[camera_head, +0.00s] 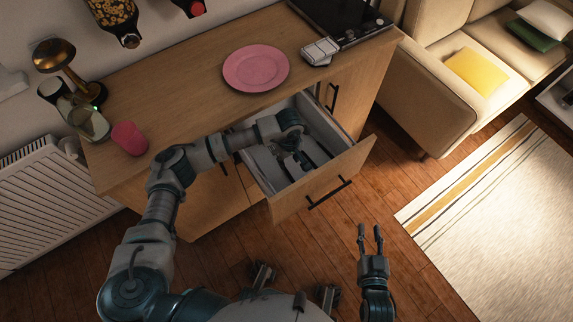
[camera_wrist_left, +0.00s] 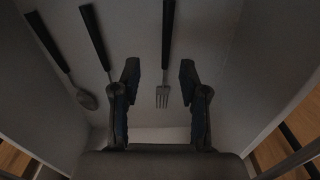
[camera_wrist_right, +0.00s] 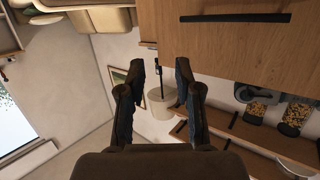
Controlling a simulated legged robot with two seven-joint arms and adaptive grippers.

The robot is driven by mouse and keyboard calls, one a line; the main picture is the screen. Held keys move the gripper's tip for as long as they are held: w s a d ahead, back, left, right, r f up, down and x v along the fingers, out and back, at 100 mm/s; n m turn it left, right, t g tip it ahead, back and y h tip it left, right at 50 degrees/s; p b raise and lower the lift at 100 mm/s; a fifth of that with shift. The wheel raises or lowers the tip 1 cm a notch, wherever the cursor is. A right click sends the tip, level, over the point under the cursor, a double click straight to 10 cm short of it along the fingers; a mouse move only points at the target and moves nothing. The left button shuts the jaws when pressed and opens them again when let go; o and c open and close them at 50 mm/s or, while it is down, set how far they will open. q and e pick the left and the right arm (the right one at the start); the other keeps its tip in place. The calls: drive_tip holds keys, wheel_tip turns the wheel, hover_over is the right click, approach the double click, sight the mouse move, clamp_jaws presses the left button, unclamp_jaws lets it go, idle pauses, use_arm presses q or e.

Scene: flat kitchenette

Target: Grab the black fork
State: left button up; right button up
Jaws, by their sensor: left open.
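The black fork (camera_wrist_left: 166,50) lies in the open drawer, seen in the left wrist view with its dark handle toward the top and its metal tines toward the bottom. My left gripper (camera_wrist_left: 159,72) is open, with its two fingers on either side of the fork; I cannot tell how high above it they are. In the head view my left gripper (camera_head: 290,160) is inside the drawer (camera_head: 318,183), where the arm partly hides the contents. My right gripper (camera_head: 371,238) is open and empty, in front of the drawer; its fingers also show in the right wrist view (camera_wrist_right: 158,80).
A spoon (camera_wrist_left: 88,100) and another dark-handled utensil (camera_wrist_left: 95,38) lie left of the fork in the left wrist view. Drawer walls close in on both sides. A pink plate (camera_head: 256,68) and a pink cup (camera_head: 129,138) stand on the counter (camera_head: 190,85).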

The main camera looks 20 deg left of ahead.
sight(287, 169)
use_arm(q)
drive_tip(key=shift+a+f, duration=0.55)
drive_tip(key=shift+f, duration=0.2)
drive_tip(key=f, duration=0.1)
drive_tip(key=f+b, duration=0.1)
drive_tip(key=f, duration=0.2)
drive_tip(key=shift+a+f+b, duration=0.25)
drive_tip(key=shift+f+b, duration=0.05)
drive_tip(key=shift+f, duration=0.1)
drive_tip(key=shift+d, duration=0.2)
drive_tip(key=shift+d+r, duration=0.1)
drive_tip(key=shift+d, duration=0.1)
drive_tip(key=shift+a, duration=0.2)
drive_tip(key=c, duration=0.7)
drive_tip(key=shift+a, duration=0.15)
clamp_jaws()
drive_tip(key=shift+a, duration=0.1)
use_arm(e)
drive_tip(key=r+t, duration=0.1)
drive_tip(key=a+r+t, duration=0.1)
drive_tip(key=w+a+r+t, duration=0.1)
drive_tip(key=r, duration=0.1)
drive_tip(key=shift+r+y, duration=0.1)
drive_tip(key=shift+y, duration=0.2)
